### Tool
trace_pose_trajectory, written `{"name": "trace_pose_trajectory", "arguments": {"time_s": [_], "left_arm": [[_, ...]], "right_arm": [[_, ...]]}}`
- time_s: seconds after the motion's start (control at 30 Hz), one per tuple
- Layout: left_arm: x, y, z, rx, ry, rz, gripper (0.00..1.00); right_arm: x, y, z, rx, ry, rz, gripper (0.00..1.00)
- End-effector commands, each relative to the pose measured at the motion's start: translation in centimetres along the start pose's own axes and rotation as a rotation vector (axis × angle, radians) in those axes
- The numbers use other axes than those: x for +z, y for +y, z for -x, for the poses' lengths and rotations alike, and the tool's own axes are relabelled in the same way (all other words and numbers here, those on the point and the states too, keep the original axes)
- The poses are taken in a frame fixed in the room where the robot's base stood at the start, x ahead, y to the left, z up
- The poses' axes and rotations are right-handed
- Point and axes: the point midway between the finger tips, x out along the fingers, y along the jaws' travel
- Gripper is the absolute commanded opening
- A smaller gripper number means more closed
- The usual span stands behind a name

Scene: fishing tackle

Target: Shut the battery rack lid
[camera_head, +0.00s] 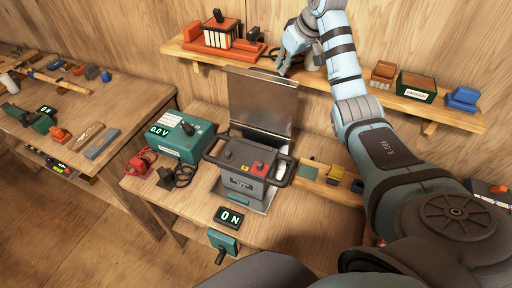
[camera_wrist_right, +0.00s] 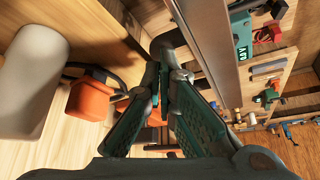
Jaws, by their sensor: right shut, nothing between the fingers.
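The battery rack lid (camera_head: 262,103) is a grey metal plate standing upright, open, at the back of the rack. A grey battery (camera_head: 245,168) with dark handles sits in the rack (camera_head: 232,197) in front of it. My right gripper (camera_head: 283,67) is at the lid's top right, by its upper edge and close to the wall shelf. In the right wrist view the green-padded fingers (camera_wrist_right: 165,75) are shut and empty, and the lid's metal edge (camera_wrist_right: 215,55) runs just right of them. I cannot tell whether they touch. My left gripper is not in view.
A wall shelf (camera_head: 335,80) with boxes and orange tackle is close around my right gripper. A green voltmeter box (camera_head: 187,138) with cables stands left of the rack. A small display (camera_head: 229,217) is in front. A wooden tray (camera_head: 325,183) lies to the right.

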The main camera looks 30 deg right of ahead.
Motion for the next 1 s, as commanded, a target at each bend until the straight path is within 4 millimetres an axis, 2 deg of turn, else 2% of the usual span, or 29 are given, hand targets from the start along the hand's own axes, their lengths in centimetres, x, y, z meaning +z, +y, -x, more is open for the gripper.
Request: {"name": "trace_pose_trajectory", "arguments": {"time_s": [0.37, 0.7, 1.0], "left_arm": [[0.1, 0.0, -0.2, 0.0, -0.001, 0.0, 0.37], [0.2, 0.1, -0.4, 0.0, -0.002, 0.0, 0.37], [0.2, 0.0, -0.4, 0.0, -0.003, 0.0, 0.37]], "right_arm": [[0.4, -0.1, -0.6, 0.0, -0.001, 0.0, 0.0], [1.6, -2.5, 0.1, -0.001, -0.001, 0.001, 0.0], [1.6, -2.6, 0.2, -0.001, -0.001, 0.0, 0.0]]}}
